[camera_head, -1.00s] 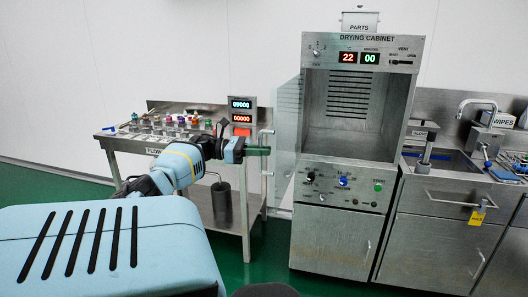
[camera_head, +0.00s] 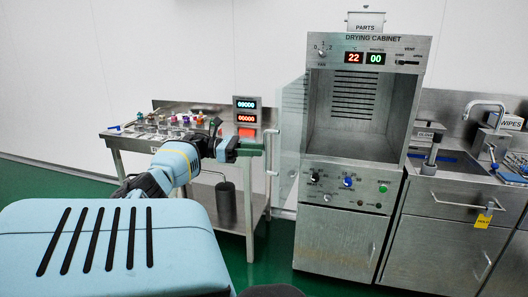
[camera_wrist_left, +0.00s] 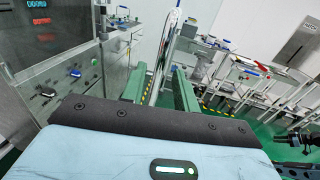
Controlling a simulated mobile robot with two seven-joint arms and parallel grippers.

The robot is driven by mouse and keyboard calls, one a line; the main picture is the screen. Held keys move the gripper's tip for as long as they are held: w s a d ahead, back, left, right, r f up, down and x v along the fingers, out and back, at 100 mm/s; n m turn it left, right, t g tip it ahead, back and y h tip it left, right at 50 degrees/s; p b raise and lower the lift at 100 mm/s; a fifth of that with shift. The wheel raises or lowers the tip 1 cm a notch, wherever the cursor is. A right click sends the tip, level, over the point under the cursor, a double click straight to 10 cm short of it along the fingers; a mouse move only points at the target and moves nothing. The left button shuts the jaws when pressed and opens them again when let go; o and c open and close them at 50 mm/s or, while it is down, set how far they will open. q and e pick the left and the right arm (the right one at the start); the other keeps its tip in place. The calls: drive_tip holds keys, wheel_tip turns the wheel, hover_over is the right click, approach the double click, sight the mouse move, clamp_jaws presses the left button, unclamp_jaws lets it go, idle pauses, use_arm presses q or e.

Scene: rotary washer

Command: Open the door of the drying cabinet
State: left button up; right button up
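The drying cabinet (camera_head: 365,110) stands right of centre with its upper chamber open to view. Its clear glass door (camera_head: 290,130) is swung out to the left of the chamber. A vertical bar handle (camera_head: 271,152) sits at the door's outer edge. My left gripper (camera_head: 257,148) is just left of this handle in the head view. In the left wrist view its two green fingers (camera_wrist_left: 160,92) are apart. The door edge and handle (camera_wrist_left: 164,55) show in line with the gap between them; I cannot tell whether they touch.
A steel table (camera_head: 235,175) with coloured bottles and two displays (camera_head: 246,110) stands behind my left arm. A steel sink counter (camera_head: 450,190) adjoins the cabinet on the right. Green floor (camera_head: 262,250) is clear in front of the table.

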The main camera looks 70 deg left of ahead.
use_arm(q)
drive_tip(key=v, duration=0.4)
drive_tip(key=shift+b, duration=0.3)
